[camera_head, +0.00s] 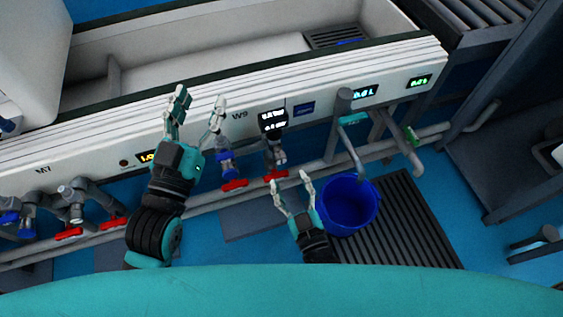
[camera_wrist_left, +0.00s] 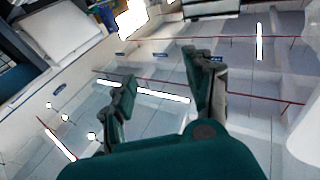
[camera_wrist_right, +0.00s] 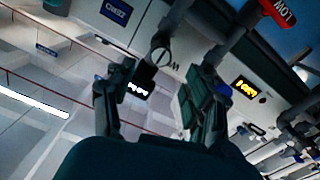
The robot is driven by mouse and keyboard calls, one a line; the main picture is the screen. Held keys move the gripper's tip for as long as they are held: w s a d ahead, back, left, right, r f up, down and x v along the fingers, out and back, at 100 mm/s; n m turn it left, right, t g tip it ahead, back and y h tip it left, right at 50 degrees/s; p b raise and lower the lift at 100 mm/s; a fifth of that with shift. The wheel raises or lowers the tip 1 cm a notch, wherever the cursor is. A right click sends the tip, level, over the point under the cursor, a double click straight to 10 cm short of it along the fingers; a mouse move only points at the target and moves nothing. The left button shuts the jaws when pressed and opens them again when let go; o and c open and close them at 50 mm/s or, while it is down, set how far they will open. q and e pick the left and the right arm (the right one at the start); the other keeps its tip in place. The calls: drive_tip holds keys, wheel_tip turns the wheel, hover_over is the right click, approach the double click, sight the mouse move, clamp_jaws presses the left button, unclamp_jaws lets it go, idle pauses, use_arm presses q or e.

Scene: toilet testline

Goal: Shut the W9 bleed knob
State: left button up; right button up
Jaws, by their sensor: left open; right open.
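The W9 station label (camera_head: 240,115) is on the white panel of the test line. Below it hang a blue-bodied valve (camera_head: 226,162) with a red handle (camera_head: 234,185) and a grey fitting (camera_head: 276,153) with another red handle (camera_head: 275,175). I cannot tell which part is the bleed knob. My left gripper (camera_head: 198,108) is open and empty, raised in front of the panel left of the label. My right gripper (camera_head: 291,183) is open and empty, low beside the right red handle. In the right wrist view, a red handle marked LOW (camera_wrist_right: 278,12) shows at the top right.
A blue bucket (camera_head: 348,205) stands on a dark grate (camera_head: 405,235) right of my right gripper. A small black display (camera_head: 273,120) is right of the W9 label. Grey pipes (camera_head: 200,200) run along the panel's foot. M7 valves (camera_head: 75,205) are at the left.

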sight(281, 161)
use_arm(q)
drive_tip(key=s+r+t+h+b, duration=0.1)
drive_tip(key=s+r+t, duration=0.2)
drive_tip(key=r, duration=0.4)
drive_tip(key=shift+t+h, duration=0.3)
drive_tip(key=shift+t, duration=0.6)
use_arm(e)
drive_tip(key=x, duration=0.7)
drive_tip(key=shift+f, duration=0.1)
use_arm(q)
drive_tip(key=shift+d+f, duration=0.1)
use_arm(e)
drive_tip(key=shift+c, duration=0.3)
